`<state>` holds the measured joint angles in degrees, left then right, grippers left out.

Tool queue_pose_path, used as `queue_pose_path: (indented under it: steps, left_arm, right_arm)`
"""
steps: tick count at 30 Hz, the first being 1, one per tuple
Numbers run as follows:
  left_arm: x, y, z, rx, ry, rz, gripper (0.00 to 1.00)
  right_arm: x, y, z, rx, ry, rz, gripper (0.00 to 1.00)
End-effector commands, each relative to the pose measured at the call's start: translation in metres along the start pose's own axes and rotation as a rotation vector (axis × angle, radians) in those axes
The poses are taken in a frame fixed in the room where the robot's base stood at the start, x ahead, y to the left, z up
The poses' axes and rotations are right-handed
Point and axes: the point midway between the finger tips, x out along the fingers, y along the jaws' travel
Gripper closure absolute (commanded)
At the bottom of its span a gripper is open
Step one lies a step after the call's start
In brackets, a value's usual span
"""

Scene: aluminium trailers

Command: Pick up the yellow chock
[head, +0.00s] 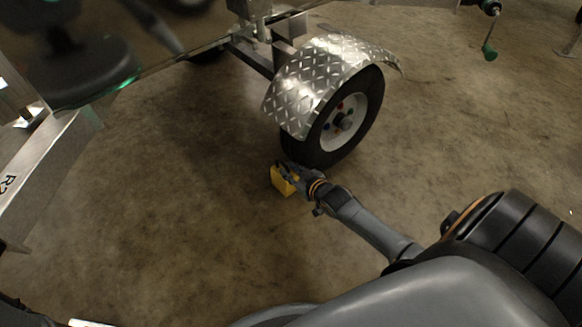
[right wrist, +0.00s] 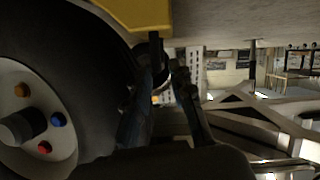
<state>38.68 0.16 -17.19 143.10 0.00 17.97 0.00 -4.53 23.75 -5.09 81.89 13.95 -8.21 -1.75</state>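The yellow chock (head: 281,182) is on the concrete floor, just left of the trailer wheel (head: 343,118) in the head view. My right gripper (head: 284,172) is right at the chock, its dark fingers overlapping the top of it. In the right wrist view the chock (right wrist: 132,14) shows at the top edge, just past the fingertips. The left gripper is not in view.
A diamond-plate fender (head: 312,80) covers the wheel's top, close to my right arm. A trailer frame rail (head: 48,165) stands at the left. A green-tipped jack handle (head: 489,50) hangs at upper right. The floor around the chock is mostly clear to the left.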

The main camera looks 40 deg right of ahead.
Motion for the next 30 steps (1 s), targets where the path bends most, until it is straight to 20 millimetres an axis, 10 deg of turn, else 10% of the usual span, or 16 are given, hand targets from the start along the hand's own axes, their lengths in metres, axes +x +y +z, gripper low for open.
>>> queue_pose_path:
  steps: [22, 25, 30]
  left_arm:
    - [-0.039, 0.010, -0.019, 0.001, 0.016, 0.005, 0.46]
    - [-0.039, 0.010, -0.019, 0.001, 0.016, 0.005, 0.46]
    - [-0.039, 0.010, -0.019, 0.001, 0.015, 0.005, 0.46]
  right_arm:
    - [0.049, 0.003, -0.005, -0.001, 0.000, 0.000, 0.78]
    - [0.048, 0.003, -0.005, 0.000, 0.000, 0.000, 0.98]
    - [0.048, 0.003, -0.005, 0.000, 0.000, 0.000, 1.00]
